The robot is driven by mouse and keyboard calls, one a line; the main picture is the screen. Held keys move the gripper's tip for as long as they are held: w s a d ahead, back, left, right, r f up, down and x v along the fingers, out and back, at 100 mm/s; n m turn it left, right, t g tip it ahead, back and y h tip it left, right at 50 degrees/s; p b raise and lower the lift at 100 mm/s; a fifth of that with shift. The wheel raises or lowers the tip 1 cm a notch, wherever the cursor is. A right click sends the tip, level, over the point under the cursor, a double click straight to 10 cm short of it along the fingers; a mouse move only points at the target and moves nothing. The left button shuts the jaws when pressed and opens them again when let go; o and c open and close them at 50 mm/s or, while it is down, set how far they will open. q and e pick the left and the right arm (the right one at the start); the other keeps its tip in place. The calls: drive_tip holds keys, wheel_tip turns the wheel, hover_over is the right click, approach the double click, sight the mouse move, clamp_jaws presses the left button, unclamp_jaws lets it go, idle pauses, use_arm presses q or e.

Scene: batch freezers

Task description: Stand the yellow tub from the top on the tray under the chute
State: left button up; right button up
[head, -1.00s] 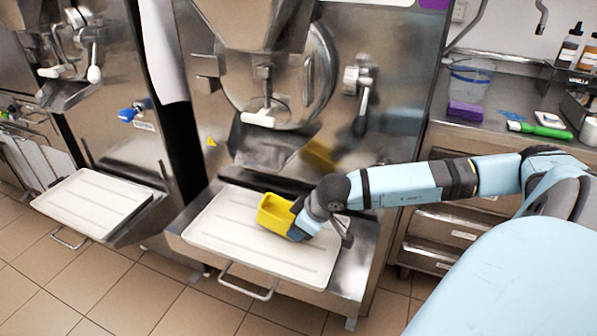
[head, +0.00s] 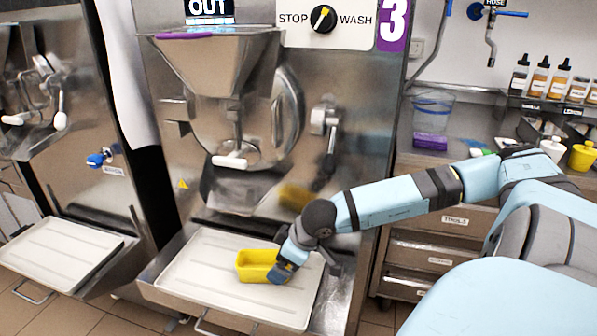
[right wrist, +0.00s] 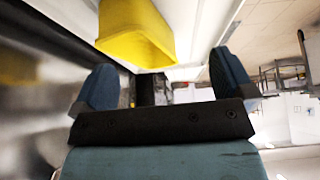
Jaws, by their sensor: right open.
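The yellow tub (head: 256,266) stands upright on the white tray (head: 195,285) below the chute (head: 232,187) of the machine marked 3. It sits right of the tray's middle. My right gripper (head: 279,271) is at the tub's right end in the head view. In the right wrist view the tub (right wrist: 138,32) lies ahead of the open fingers (right wrist: 165,75), offset to the left, and no finger visibly grips it. Whether a fingertip touches it I cannot tell. My left gripper is not in view.
A second machine with an empty tray (head: 62,255) stands at the left. The counter (head: 415,158) at the right holds a clear container (head: 432,120), several bottles and a yellow pot (head: 583,156). Drawers (head: 440,245) are below it.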

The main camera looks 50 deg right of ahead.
use_arm(q)
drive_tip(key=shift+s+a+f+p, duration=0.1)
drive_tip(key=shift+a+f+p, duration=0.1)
drive_tip(key=shift+p, duration=0.45)
use_arm(e)
drive_tip(key=v, duration=0.9)
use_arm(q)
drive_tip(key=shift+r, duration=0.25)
